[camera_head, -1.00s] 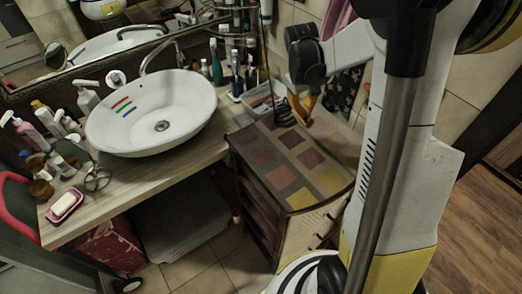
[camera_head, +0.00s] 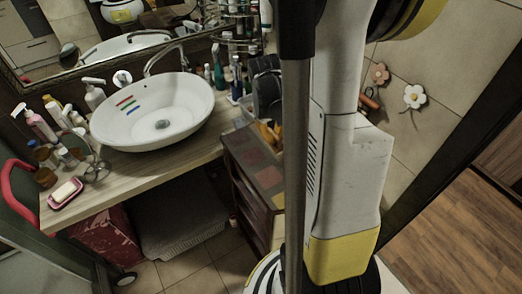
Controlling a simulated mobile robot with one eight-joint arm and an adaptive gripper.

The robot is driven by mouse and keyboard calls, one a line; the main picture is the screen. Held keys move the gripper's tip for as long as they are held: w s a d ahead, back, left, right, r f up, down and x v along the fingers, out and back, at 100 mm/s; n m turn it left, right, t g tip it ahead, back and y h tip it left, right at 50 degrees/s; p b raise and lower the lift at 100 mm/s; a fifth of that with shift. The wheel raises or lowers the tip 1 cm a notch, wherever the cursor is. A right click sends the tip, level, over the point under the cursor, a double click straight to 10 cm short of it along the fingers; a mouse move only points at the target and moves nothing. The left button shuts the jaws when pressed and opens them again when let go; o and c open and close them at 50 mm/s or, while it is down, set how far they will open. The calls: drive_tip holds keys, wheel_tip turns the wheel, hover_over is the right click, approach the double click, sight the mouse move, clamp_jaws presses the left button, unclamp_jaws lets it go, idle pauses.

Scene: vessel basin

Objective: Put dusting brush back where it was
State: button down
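I cannot clearly pick out a dusting brush. My arm's dark end part shows beside the basin counter, above the small drawer cabinet (camera_head: 258,170). Orange-yellow pieces at my gripper (camera_head: 268,132) show just below it, low over the cabinet's back end. They are small and partly hidden, so I cannot tell whether the gripper is open or holds anything. A reddish-brown item (camera_head: 370,101) hangs at the wall beside my arm, partly covered by it; I cannot tell what it is.
A white basin (camera_head: 152,112) stands on a wooden counter (camera_head: 130,175) with several bottles and a pink soap dish (camera_head: 66,193). Flower-shaped hooks (camera_head: 414,97) are on the tiled wall. My arm and column cover much of the cabinet. Wooden floor (camera_head: 450,230) at right is clear.

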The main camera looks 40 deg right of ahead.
drive_tip(key=w, duration=0.1)
drive_tip(key=w+a+f, duration=0.1)
drive_tip(key=w+f, duration=0.1)
drive_tip(key=shift+w+a+f, duration=0.1)
drive_tip(key=shift+w+a, duration=0.1)
drive_tip(key=shift+a, duration=0.05)
drive_tip(key=shift+f+b, duration=0.75)
drive_tip(key=shift+f, duration=1.25)
drive_tip(key=shift+f, duration=0.1)
drive_tip(key=c, duration=1.6)
unclamp_jaws()
drive_tip(key=shift+a, duration=0.1)
